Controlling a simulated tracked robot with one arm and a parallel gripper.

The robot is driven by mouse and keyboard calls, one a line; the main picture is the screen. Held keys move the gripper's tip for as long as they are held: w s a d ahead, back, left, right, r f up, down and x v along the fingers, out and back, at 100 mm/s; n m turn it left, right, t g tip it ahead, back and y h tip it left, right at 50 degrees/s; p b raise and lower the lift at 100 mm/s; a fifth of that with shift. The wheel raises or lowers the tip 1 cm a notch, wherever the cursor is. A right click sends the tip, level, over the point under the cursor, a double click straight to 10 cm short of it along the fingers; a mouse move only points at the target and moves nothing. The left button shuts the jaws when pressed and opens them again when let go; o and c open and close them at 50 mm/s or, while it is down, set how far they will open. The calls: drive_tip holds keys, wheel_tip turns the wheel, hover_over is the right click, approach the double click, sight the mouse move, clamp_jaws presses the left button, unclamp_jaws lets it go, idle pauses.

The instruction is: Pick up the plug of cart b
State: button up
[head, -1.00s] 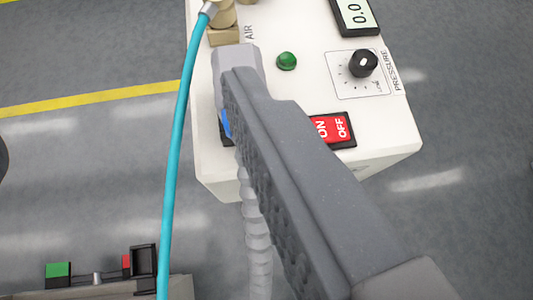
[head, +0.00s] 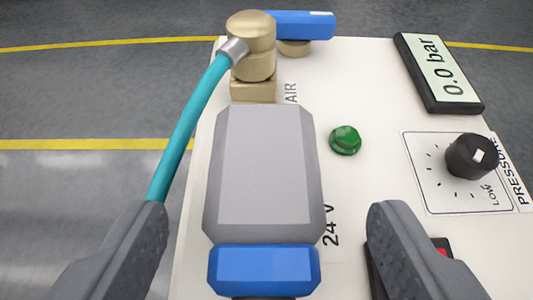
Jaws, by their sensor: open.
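A grey block-shaped plug (head: 265,165) with a blue band (head: 264,270) at its near end sits on the white panel beside the "24 V" label. A dark part below the band is cut off by the lower edge. My gripper (head: 268,212) is open, with one finger to the left of the plug and one to the right. Gaps show between the plug and both fingers, and nothing is held. No cart letter is in view, so I cannot tell which cart this is.
A brass air fitting (head: 252,50) with a teal hose (head: 185,135) and blue lever (head: 290,24) stands beyond the plug. A green button (head: 345,140), pressure knob (head: 472,156) and "0.0 bar" display (head: 440,72) are on the white panel (head: 365,85). The right finger partly covers a red switch (head: 441,246).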

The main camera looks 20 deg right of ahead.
sight(265, 181)
drive_tip(key=shift+b+x, duration=0.45)
drive_tip(key=shift+x, duration=2.3)
drive_tip(key=shift+s+a, duration=0.1)
clamp_jaws()
